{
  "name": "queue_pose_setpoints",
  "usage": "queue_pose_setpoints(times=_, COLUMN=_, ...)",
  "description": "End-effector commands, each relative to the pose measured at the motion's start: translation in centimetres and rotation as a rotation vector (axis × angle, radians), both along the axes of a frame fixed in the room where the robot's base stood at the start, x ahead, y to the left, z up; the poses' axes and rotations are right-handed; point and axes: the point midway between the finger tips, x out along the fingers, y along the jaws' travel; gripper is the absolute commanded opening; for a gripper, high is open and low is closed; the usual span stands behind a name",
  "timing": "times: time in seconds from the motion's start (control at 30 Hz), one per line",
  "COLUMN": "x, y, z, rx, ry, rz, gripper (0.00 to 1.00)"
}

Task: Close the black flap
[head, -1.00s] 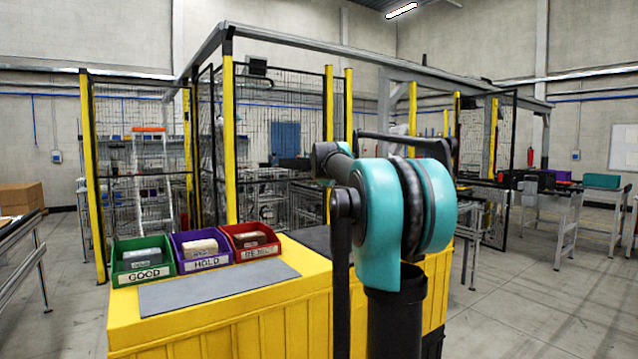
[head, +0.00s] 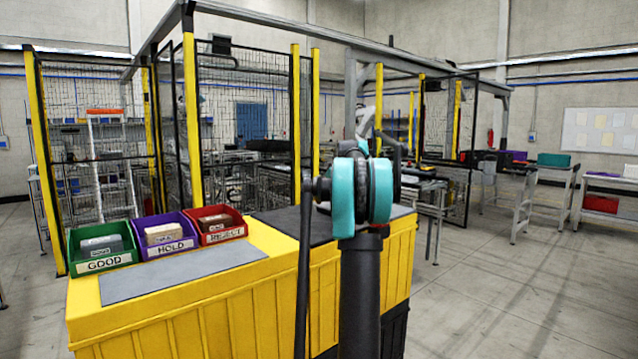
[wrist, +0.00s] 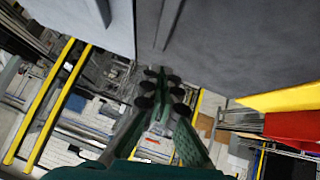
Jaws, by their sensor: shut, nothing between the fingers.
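A dark flat panel (head: 295,223) lies on top of the yellow bench (head: 230,305), right of the bins; it may be the black flap, but I cannot tell for sure. My arm partly hides its right side. In the wrist view a large dark grey surface (wrist: 235,45) with a pale edge fills the top, close to my fingers; whether it is the flap is unclear. My gripper (wrist: 160,88) is shut and empty, below that surface in the picture. No contact is visible. In the head view I cannot make out my gripper.
Green (head: 100,248), purple (head: 165,236) and red (head: 215,225) bins stand along the bench's back left, behind a grey mat (head: 180,273). A mesh fence (head: 245,100) with yellow posts stands behind. Open floor (head: 500,285) lies to the right.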

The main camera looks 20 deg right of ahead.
Motion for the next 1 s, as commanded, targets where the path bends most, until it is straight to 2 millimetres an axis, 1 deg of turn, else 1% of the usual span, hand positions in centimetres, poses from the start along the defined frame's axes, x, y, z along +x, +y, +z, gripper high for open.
queue_pose_setpoints(times=0.03, x=0.1, y=-0.6, z=-0.8, rx=0.030, ry=0.010, rz=-0.002, gripper=0.00)
queue_pose_setpoints(times=0.2, x=0.4, y=-1.3, z=-3.0, rx=0.120, ry=0.040, rz=-0.002, gripper=0.00)
queue_pose_setpoints(times=0.4, x=0.5, y=-1.6, z=-4.6, rx=0.185, ry=0.061, rz=-0.001, gripper=0.00)
queue_pose_setpoints(times=0.63, x=0.6, y=-1.8, z=-5.3, rx=0.210, ry=0.070, rz=-0.001, gripper=0.00)
queue_pose_setpoints(times=1.0, x=0.5, y=-1.8, z=-5.5, rx=0.209, ry=0.076, rz=0.001, gripper=0.00)
